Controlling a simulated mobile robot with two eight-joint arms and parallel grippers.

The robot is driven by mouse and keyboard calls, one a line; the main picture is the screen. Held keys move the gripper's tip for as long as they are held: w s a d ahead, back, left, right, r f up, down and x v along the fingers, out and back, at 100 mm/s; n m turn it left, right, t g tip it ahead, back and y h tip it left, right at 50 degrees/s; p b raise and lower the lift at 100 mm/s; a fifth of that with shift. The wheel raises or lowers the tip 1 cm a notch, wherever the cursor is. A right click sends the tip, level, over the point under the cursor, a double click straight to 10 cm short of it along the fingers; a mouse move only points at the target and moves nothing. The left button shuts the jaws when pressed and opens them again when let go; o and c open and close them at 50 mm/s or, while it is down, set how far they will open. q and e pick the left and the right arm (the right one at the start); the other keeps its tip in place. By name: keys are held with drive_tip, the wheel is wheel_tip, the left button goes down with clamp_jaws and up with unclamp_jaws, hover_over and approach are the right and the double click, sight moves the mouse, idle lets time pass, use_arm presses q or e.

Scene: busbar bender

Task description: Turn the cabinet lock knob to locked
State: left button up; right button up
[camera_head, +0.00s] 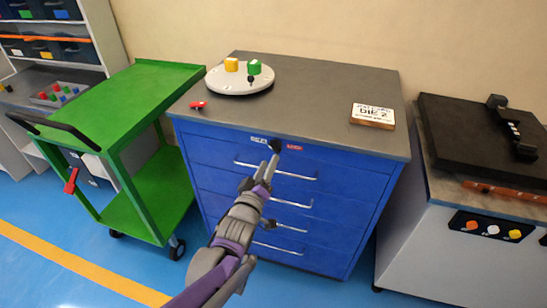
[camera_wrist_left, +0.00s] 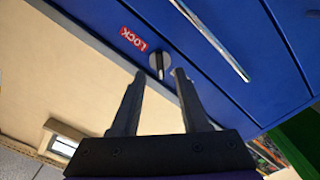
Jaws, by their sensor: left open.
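The blue cabinet (camera_head: 215,155) has a red LOCK label (camera_head: 294,148) on its top strip, and the label also shows in the left wrist view (camera_wrist_left: 133,39). Beside it is the small grey lock knob (camera_wrist_left: 156,62) with a dark bar; in the head view I cannot clearly separate it from my fingertips. My left gripper (camera_head: 273,152) reaches up to the cabinet front. In the left wrist view its two fingers (camera_wrist_left: 160,75) are open and empty, with the knob just beyond the gap between their tips. I cannot tell whether they touch it. My right gripper is not in view.
Drawer handles (camera_head: 292,174) stick out just below the knob. A green cart (camera_head: 150,85) stands close on the left and a grey machine (camera_head: 440,235) on the right. On the cabinet top are a round white plate (camera_head: 225,82), a red piece (camera_head: 198,105) and a die sign (camera_head: 373,114).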

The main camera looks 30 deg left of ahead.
sight(274, 151)
use_arm(q)
drive_tip(key=x, duration=0.4)
drive_tip(key=shift+w+b, duration=0.35)
drive_tip(key=shift+w, duration=0.05)
clamp_jaws()
